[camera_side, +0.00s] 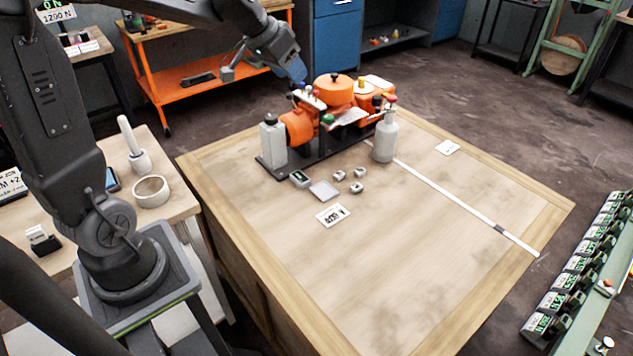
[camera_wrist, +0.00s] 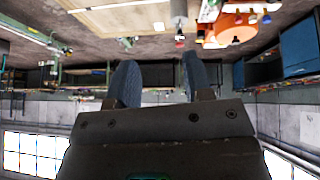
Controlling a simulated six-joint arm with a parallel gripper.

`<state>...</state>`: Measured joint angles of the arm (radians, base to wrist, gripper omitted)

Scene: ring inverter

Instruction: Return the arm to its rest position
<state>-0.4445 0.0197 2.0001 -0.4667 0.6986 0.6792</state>
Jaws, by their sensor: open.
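My gripper (camera_side: 294,72) is raised behind and above the orange machine (camera_side: 335,90) on the wooden table, in the side view. In the wrist view my gripper (camera_wrist: 160,80) shows two blue-grey fingers standing apart with nothing between them. The wrist picture is upside down, with the floor and table at the top. Part of the orange machine (camera_wrist: 236,28) shows there at the top right, apart from the fingers. In the side view the fingertips come close to the machine's far left end, and I cannot tell the exact gap.
The wooden table (camera_side: 430,260) is mostly clear at the front. An orange cart (camera_side: 205,85) stands behind.

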